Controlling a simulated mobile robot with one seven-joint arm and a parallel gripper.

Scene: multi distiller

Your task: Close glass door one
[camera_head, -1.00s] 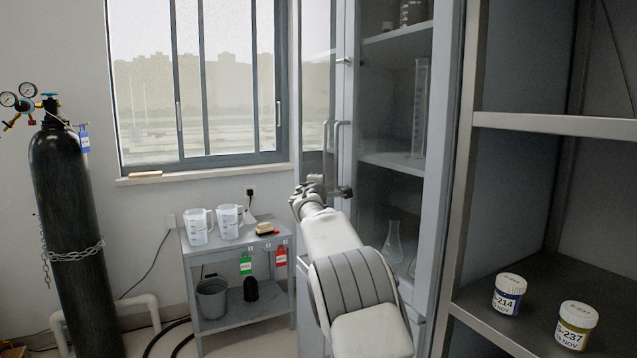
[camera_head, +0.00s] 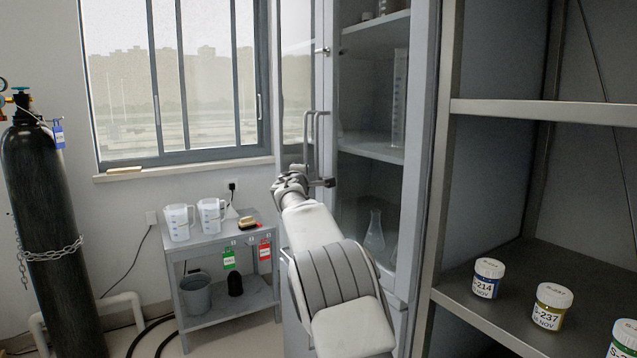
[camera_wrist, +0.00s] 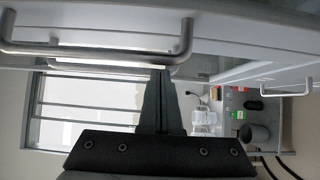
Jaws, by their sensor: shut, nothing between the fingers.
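The tall grey cabinet (camera_head: 423,180) has a glass door (camera_head: 297,75) standing open at its left side in the head view. A bar handle (camera_head: 309,135) is on the door, with a second parallel bar beside it. My gripper (camera_head: 290,183) is just below and left of the handle. In the wrist view my gripper (camera_wrist: 158,80) is shut and empty. Its fingertips are close to a metal handle (camera_wrist: 90,52) at the top left; I cannot tell whether they touch. Another handle (camera_wrist: 282,90) shows at the right. My wrist hides the lower door edge.
A small grey side table (camera_head: 222,240) with jugs stands left of the cabinet. A black gas cylinder (camera_head: 50,190) stands at the far left. An open shelf (camera_head: 500,255) with several labelled jars is close on the right. Glassware stands inside the cabinet.

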